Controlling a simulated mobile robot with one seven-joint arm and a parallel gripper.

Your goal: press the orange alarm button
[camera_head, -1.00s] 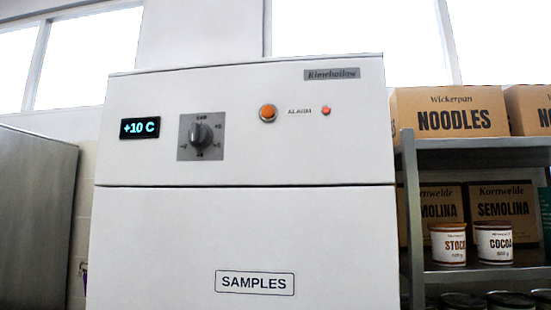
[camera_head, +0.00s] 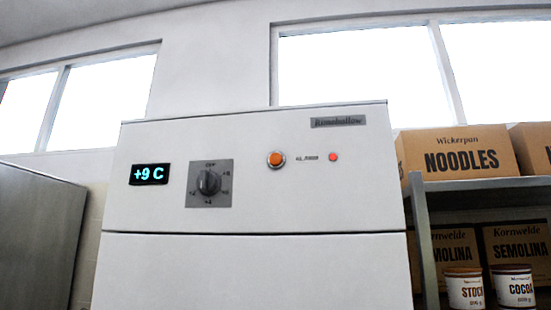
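The orange alarm button (camera_head: 276,159) is a round button in a pale ring on the upper panel of a white cabinet (camera_head: 255,270). A small red light (camera_head: 333,157) sits to its right, with a small, blurred label between them. To the left are a dark rotary knob (camera_head: 208,183) on a grey plate and a display (camera_head: 150,174) reading +9 C. My gripper is not in view, and nothing covers the button.
A metal shelf (camera_head: 480,185) on the right holds NOODLES boxes (camera_head: 458,158) on top, with SEMOLINA boxes (camera_head: 516,245) and white tubs (camera_head: 465,290) below. A grey metal unit (camera_head: 35,235) stands at the left. Bright windows (camera_head: 360,75) are behind.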

